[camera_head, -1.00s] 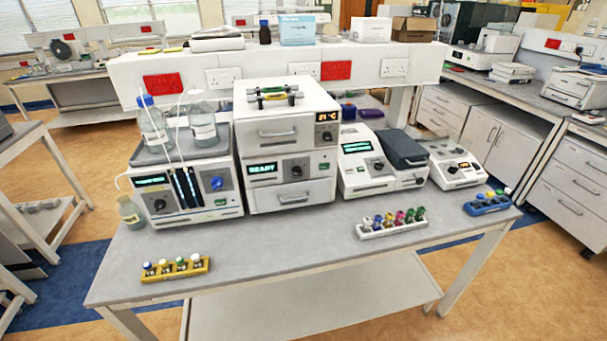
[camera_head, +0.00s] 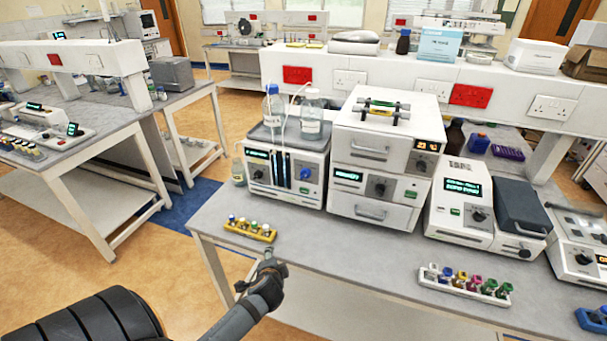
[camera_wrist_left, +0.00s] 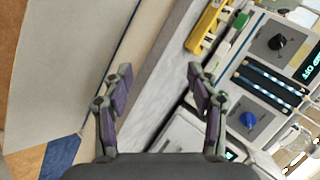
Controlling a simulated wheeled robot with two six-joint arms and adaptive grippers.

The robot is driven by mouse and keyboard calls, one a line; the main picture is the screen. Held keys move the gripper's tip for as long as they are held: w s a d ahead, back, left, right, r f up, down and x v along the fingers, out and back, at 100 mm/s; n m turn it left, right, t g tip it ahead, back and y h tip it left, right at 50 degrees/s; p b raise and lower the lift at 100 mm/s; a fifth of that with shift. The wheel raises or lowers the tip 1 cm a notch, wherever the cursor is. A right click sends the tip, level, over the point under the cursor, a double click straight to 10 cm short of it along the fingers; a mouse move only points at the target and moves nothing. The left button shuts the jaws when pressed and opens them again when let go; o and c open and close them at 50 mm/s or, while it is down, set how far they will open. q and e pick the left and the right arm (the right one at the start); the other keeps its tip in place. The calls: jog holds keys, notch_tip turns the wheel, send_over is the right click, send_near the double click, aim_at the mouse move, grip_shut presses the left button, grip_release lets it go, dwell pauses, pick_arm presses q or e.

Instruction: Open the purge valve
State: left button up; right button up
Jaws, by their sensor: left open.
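The pump unit (camera_head: 262,198) is a white box with a green display, dark vertical strips and a blue knob (camera_head: 305,173), which looks like the purge valve. In the left wrist view the blue knob (camera_wrist_left: 248,119) shows at the right, outside the fingers. My left gripper (camera_head: 268,262) is over the table's front edge, in front of and below the unit, apart from it. Its two fingers (camera_wrist_left: 158,85) are spread with nothing between them. My right gripper is not in view.
A yellow vial rack (camera_head: 250,230) sits just beyond my left gripper. Glass bottles (camera_head: 311,124) with tubing stand on the pump unit. A stacked white oven (camera_head: 388,150) is to its right. A rack of coloured vials (camera_head: 464,286) lies at the right. The table front between the racks is clear.

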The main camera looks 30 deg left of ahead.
pick_arm(q)
jog(key=w+a+r+m+t+y, duration=0.25)
jog(key=w+r+m+t, duration=0.4)
jog(key=r, duration=0.65)
jog(key=m+t+h, duration=0.3)
jog(key=m+h, duration=0.2)
jog(key=m, duration=0.6)
send_near(303, 177)
jog(key=shift+g+y, duration=0.25)
jog(key=shift+y, duration=0.1)
jog(key=x, duration=0.8)
jog(key=shift+w+d+r, duration=0.2)
jog(key=shift+w, duration=0.25)
jog(key=shift+a+r, duration=0.1)
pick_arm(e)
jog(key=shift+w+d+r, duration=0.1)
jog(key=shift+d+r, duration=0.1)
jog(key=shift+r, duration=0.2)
pick_arm(q)
jog(key=c, duration=1.2)
